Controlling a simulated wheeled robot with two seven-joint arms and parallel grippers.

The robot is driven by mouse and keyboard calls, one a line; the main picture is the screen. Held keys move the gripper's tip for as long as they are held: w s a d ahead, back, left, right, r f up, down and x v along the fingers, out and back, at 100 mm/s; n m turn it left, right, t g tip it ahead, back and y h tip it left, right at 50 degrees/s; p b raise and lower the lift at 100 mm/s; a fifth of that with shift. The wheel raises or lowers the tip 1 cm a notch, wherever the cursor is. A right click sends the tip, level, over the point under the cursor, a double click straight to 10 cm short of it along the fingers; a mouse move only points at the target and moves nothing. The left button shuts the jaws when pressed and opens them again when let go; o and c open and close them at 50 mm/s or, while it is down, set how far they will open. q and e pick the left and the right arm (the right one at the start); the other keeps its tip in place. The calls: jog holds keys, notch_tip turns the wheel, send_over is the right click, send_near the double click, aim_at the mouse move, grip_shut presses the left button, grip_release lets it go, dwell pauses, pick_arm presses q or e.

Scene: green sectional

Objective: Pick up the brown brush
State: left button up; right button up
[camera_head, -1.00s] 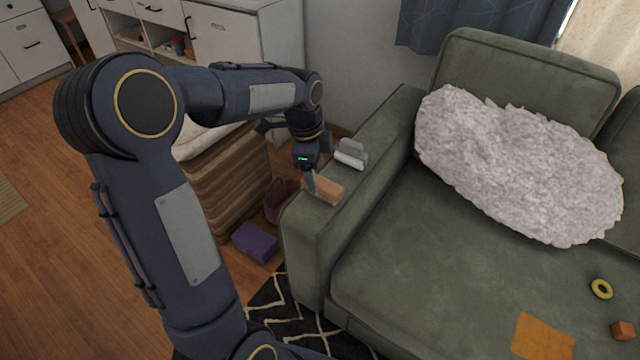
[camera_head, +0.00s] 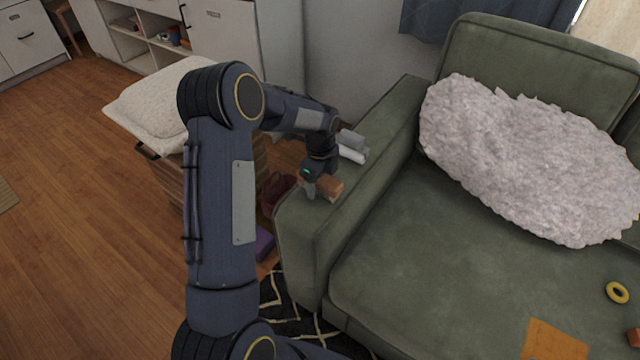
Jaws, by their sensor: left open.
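The brown brush (camera_head: 328,187) lies on the flat top of the green sofa's left armrest (camera_head: 300,222), near its front end. My left gripper (camera_head: 313,191) reaches down from the left over the armrest and is at the brush. One finger shows at the brush's left end; the other finger is hidden, so I cannot tell whether the jaws are around it. The jaws are open. My right gripper is not in view.
A grey and white object (camera_head: 351,146) lies behind the brush on the armrest. A fluffy pillow (camera_head: 520,160), a yellow ring (camera_head: 617,292) and an orange cloth (camera_head: 553,341) are on the sofa. A wicker basket with a white cushion (camera_head: 150,105) stands left.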

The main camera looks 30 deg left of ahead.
pick_arm(q)
jog(key=shift+f, duration=0.15)
jog(key=c, duration=1.1)
jog(key=shift+r, duration=0.7)
jog(key=s+d+r+p, duration=0.1)
jog(key=s+d+r, duration=0.5)
jog(key=s+r, duration=0.5)
jog(key=shift+s+d+r, duration=0.35)
jog(key=shift+s, duration=0.35)
